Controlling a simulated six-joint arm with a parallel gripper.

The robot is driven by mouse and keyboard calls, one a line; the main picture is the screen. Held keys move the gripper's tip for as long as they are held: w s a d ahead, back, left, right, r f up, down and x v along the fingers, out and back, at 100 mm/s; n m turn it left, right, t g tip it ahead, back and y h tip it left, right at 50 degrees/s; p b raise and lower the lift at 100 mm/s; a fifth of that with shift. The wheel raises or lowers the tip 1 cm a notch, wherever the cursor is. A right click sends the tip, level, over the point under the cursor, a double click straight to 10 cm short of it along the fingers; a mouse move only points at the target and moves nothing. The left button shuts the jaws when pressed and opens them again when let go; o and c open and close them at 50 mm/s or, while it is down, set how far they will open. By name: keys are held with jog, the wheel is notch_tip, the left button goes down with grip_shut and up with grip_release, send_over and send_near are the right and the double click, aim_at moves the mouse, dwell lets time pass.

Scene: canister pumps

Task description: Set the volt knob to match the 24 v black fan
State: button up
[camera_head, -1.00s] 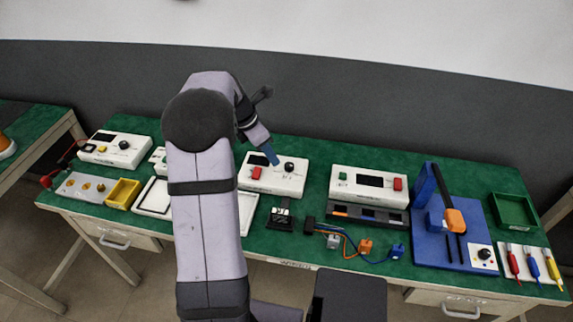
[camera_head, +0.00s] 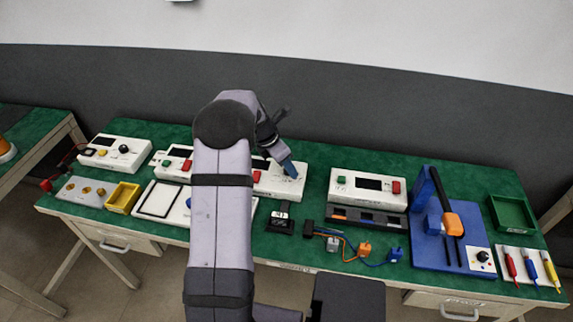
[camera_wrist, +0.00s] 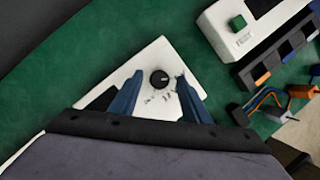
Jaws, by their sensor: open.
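The black volt knob (camera_wrist: 160,78) is round, with a light pointer mark, on the white control box (camera_wrist: 130,80). Printed marks stand around it, too small to read for certain. My gripper (camera_wrist: 158,79) is open, its two blue fingers on either side of the knob in the wrist view. I cannot tell whether they touch it. In the head view my gripper (camera_head: 289,169) is at the right part of the white box (camera_head: 284,189) and hides the knob. A small black device (camera_head: 279,220) with a white label lies in front of the box; it may be the black fan.
Right of the box stands another white unit (camera_head: 367,187) with green and red buttons. Wired orange and blue parts (camera_head: 364,249) lie in front of it. A blue stand (camera_head: 425,245) is further right. Green table shows bare behind the box.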

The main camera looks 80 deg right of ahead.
jog(key=shift+d+f, duration=0.1)
jog(key=shift+f, duration=0.2)
jog(key=c, duration=1)
jog(key=shift+c, duration=0.2)
